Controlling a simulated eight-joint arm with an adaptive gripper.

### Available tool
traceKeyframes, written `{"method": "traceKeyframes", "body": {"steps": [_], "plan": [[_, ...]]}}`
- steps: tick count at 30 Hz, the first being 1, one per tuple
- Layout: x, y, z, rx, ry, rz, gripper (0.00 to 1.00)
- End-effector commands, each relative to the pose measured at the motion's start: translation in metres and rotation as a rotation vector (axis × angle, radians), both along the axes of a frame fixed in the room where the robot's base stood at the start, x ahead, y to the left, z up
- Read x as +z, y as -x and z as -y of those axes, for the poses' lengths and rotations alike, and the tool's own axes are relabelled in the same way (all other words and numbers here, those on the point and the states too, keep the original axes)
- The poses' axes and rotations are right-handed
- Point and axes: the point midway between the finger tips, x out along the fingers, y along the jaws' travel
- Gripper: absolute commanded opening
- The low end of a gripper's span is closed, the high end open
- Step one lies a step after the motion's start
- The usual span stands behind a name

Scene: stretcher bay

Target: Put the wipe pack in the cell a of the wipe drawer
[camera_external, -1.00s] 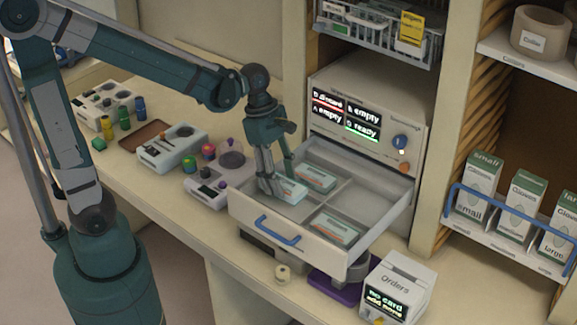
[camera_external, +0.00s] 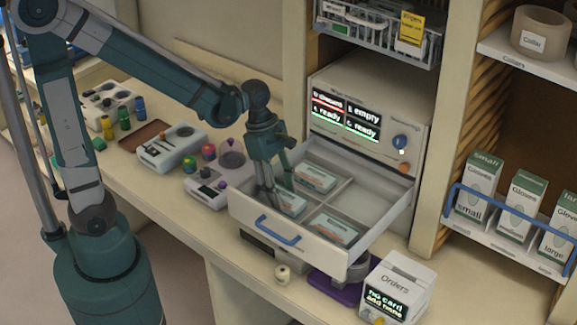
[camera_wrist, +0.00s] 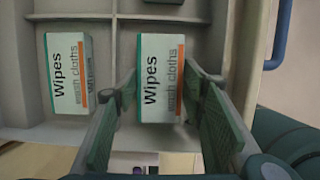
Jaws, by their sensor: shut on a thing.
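A white, green and orange wipe pack (camera_wrist: 151,78) lies between the fingertips of my gripper (camera_external: 275,207). My gripper (camera_wrist: 160,88) is shut on it, with one finger at each side. In the external view this pack (camera_external: 291,203) is low inside the front-left cell of the open wipe drawer (camera_external: 290,238), partly hidden by the fingers. Whether it touches the cell floor is hard to tell. A second wipe pack (camera_external: 315,178) lies in the back-left cell. A third pack (camera_external: 335,228) lies in the front-right cell. The back-right cell (camera_external: 372,203) looks empty.
The drawer cabinet (camera_external: 398,117) has a lit status screen (camera_external: 345,115) above the drawer. An Orders box (camera_external: 397,285) stands right of the drawer. A wire basket (camera_external: 375,35) hangs above.

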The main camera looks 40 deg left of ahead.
Motion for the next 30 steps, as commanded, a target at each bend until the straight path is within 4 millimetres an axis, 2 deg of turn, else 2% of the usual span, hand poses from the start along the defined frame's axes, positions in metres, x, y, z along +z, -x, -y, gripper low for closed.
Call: {"method": "traceKeyframes", "body": {"steps": [4, 19, 20, 22, 30], "plan": [[-0.0076, -0.0004, 0.0001, 0.0, 0.0, 0.0, 0.28], [-0.0127, 0.0, 0.0, 0.0, 0.0, 0.0, 0.28], [-0.0119, 0.0, 0.0, 0.0, 0.0, 0.0, 0.45], [-0.0115, 0.0, 0.0, 0.0, 0.0, 0.0, 0.54], [-0.0114, 0.0001, 0.0, 0.0, 0.0, 0.0, 0.56]]}}
